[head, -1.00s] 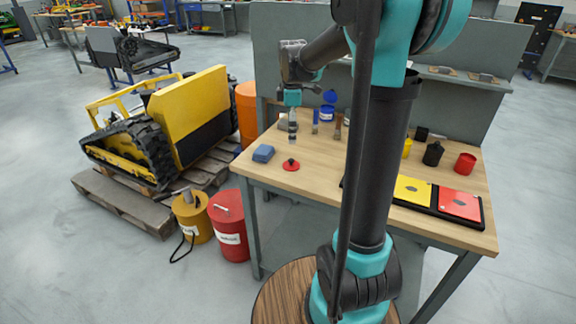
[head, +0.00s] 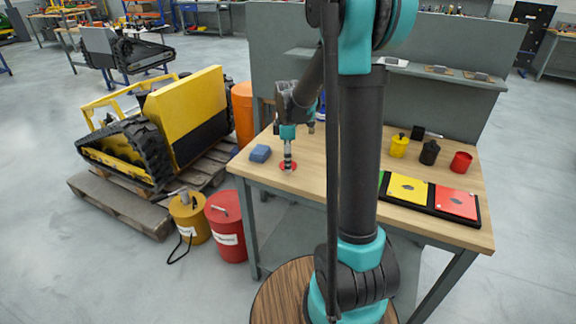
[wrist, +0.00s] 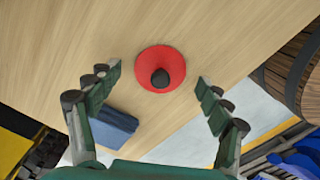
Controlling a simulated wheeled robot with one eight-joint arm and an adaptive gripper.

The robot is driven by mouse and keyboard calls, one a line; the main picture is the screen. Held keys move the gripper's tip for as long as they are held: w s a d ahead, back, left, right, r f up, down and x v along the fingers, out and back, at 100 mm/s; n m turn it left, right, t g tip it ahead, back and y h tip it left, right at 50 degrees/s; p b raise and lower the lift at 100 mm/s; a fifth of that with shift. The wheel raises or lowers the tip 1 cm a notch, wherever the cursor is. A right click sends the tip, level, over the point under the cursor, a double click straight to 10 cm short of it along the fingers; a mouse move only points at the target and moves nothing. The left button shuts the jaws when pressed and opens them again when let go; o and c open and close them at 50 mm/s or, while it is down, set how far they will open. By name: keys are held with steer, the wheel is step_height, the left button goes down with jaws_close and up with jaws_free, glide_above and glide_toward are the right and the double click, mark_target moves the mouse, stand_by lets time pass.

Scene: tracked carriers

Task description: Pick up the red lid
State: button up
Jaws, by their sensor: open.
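The red lid (wrist: 147,66) is a flat red disc with a dark knob in its middle, lying on the wooden workbench. In the wrist view it sits just beyond and between the two spread fingers of my gripper (wrist: 158,88). In the head view my gripper (head: 288,165) is right above the red lid (head: 281,166) and hides part of it. My gripper is open with nothing between its fingers. Whether the fingertips touch the lid or the bench cannot be told.
A blue block (head: 260,153) lies on the bench left of the lid; in the wrist view it (wrist: 113,127) is beside the left finger. Yellow (head: 399,146), black (head: 430,152) and red (head: 461,162) containers stand at the right. A black tray (head: 436,212) with coloured plates lies at the front right.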

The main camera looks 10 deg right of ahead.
steer(key=c, duration=1.5)
steer(key=shift+s, duration=0.1)
jaws_close()
